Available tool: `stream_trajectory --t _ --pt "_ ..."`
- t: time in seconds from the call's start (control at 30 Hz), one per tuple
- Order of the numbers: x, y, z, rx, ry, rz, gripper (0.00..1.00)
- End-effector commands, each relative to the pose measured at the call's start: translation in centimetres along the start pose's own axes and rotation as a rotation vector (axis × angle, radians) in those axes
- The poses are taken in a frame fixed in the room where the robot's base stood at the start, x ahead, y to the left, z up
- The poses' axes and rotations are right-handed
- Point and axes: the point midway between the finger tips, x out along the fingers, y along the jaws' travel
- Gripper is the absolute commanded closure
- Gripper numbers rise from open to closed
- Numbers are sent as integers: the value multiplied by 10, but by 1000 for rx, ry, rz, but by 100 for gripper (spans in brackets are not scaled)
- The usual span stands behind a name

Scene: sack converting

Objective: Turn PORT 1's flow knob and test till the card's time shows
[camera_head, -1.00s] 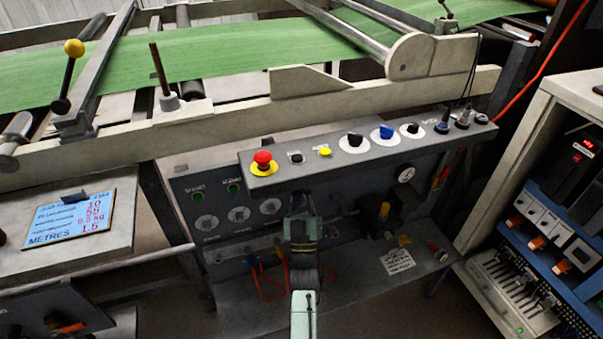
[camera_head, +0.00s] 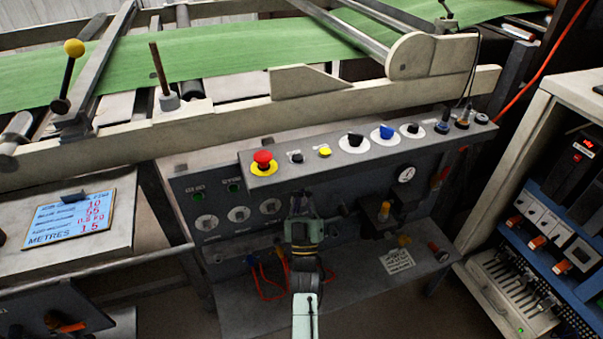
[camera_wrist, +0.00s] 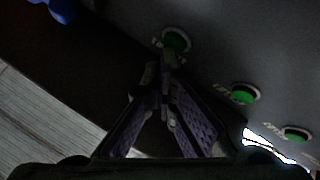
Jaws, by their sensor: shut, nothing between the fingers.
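My gripper (camera_head: 301,200) is in front of the control stand, right of a row of round white knobs on its front face, among them a left knob (camera_head: 206,222), a middle knob (camera_head: 238,214) and a right knob (camera_head: 270,206). Which one is PORT 1's I cannot read. Green buttons (camera_head: 198,197) sit above them. The blue card (camera_head: 68,220) at left shows red figures and the word METRES.
A top ledge (camera_head: 330,165) with a red stop button (camera_head: 262,160) and several knobs overhangs the front face. A dial gauge (camera_head: 406,174), a yellow-topped fitting (camera_head: 384,211) and red hoses (camera_head: 270,285) lie around the gripper. A blue-fronted rack (camera_head: 545,220) stands right.

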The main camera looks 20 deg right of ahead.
Motion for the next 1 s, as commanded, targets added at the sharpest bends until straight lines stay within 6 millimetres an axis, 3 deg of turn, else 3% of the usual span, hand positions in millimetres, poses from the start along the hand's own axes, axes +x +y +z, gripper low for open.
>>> stream_trajectory --t 0.53,1.0 --pt "-9 7 -6 -2 0 0 100" --pt "-39 29 -28 -2 -1 0 100"
